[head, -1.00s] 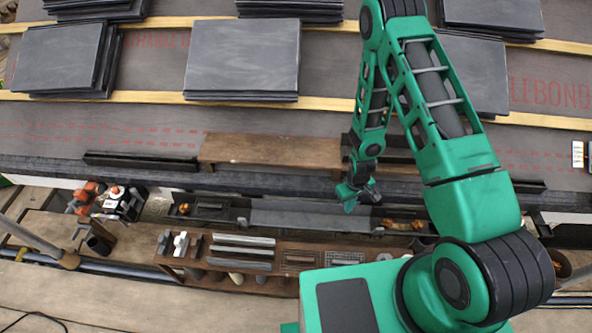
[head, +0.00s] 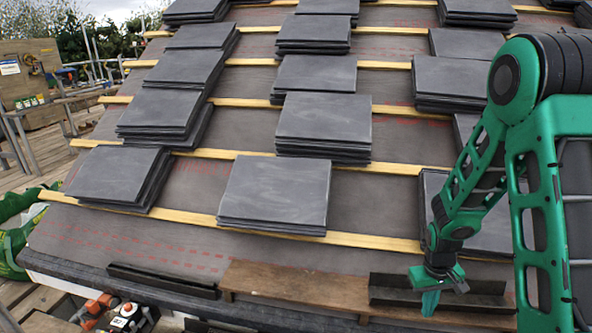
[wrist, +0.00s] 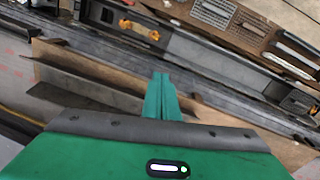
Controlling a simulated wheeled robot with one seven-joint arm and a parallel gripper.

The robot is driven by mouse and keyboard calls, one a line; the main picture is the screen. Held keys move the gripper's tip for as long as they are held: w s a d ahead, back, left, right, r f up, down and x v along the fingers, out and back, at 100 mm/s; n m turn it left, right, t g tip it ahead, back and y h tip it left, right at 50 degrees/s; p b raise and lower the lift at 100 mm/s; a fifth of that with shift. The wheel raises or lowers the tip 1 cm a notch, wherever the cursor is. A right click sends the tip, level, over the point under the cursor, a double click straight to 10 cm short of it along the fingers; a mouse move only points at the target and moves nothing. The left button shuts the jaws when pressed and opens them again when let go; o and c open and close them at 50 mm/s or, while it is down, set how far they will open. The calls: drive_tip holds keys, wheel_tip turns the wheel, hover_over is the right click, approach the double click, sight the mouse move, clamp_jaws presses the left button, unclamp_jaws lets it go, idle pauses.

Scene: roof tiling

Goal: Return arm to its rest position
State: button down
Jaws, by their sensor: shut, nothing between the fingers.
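My gripper (head: 430,300) is at the lower right of the head view, at the end of my green arm. It hangs over the brown plank at the roof's lower edge, beside a dark metal angle piece (head: 480,292). In the wrist view the green fingers (wrist: 160,98) are together with nothing between them. My arm is bent, with its elbow high at the right edge of the head view. I cannot tell whether the fingertips touch anything.
Stacks of grey slates (head: 275,190) lie along wooden battens (head: 180,215) up the roof. A brown plank (head: 290,287) and a dark strip (head: 165,280) lie along the eave. The wrist view shows a gutter and a tool shelf (wrist: 235,20). Bare underlay (head: 130,235) is free at the lower left.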

drive_tip(key=s+d+r+m, duration=0.25)
drive_tip(key=s+r, duration=0.25)
drive_tip(key=r, duration=0.4)
drive_tip(key=s+d+r+m, duration=0.1)
drive_tip(key=s+d+r, duration=0.2)
drive_tip(key=s+r, duration=0.4)
drive_tip(key=s+a+r+m+y, duration=0.1)
drive_tip(key=s+r+m, duration=0.2)
drive_tip(key=s+r, duration=0.6)
drive_tip(key=s, duration=0.4)
drive_tip(key=shift+a, duration=0.15)
drive_tip(key=shift+s+r, duration=0.1)
drive_tip(key=shift+s, duration=0.1)
